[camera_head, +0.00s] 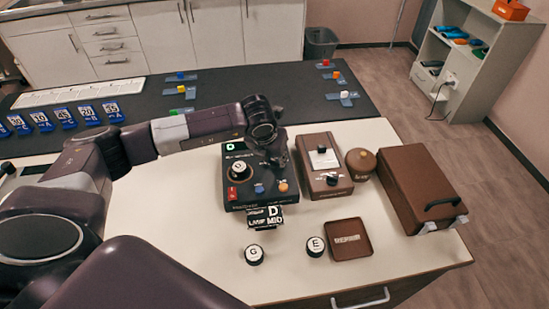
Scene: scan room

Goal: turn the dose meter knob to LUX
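A black box device (231,192) stands on the white tabletop, with a small display, a round knob (240,170) and red, blue and orange buttons. A brown box device (323,150) stands to its right, with a dark knob (332,180) at its front. The lettering is too small to tell which is the dose meter, and I cannot read LUX. My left gripper (279,160) reaches in from the left and points down over the black device's right rear part, beside the brown one. Its fingertips are too dark and small to show whether they are open. My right gripper is not in view.
A round brown jar (361,161) and a brown case (419,190) stand at the right. Caps marked G (254,255) and E (315,247), a brown tray (349,239) and label plates (265,217) lie in front.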

